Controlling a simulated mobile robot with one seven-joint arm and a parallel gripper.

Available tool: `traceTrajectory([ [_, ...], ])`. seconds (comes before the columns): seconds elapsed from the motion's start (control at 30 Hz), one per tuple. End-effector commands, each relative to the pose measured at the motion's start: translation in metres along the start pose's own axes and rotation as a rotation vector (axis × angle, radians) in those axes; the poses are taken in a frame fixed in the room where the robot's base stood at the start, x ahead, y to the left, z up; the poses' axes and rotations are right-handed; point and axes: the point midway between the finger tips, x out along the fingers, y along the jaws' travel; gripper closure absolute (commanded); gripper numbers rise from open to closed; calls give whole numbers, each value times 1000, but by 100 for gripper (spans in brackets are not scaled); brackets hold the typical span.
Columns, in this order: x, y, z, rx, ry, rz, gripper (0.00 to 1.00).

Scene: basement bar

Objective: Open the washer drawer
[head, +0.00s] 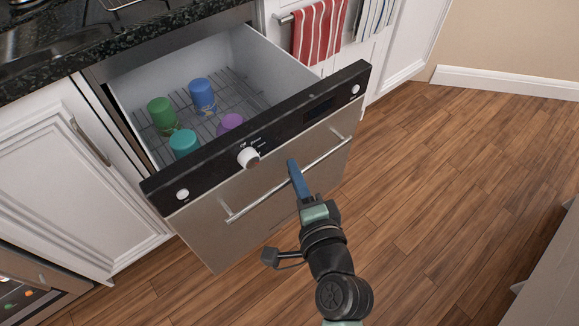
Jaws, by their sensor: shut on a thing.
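The washer drawer (205,232) is pulled out from the counter front, with its grey inside and wire rack (243,91) in view. Its front has a black control strip with a white knob and a long metal bar handle (256,205). My gripper (294,170) comes from the lower right and is shut on the bar handle near the middle of the bar. The far fingertip lies against the steel front, and the exact contact is partly hidden by the fingers.
Several cups stand in the drawer: green (162,113), blue (202,95), teal (183,144) and purple (230,122). White cabinets (60,160) flank the drawer. Wood floor (450,170) is clear to the right; a grey edge (545,270) is lower right.

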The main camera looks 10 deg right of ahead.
Motion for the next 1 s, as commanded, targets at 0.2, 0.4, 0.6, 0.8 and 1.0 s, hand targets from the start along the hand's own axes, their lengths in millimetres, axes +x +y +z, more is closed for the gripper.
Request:
traceTrajectory([
  [0.2, -5, 2, -1, -1, -2, 2, 100],
  [0.4, -6, 2, -2, -1, -2, 1, 100],
  [0.6, -5, 2, -2, -1, -2, 1, 82],
  [0.8, -5, 1, -2, -1, -1, 1, 55],
  [1.0, -5, 1, -2, 0, -1, 0, 55],
])
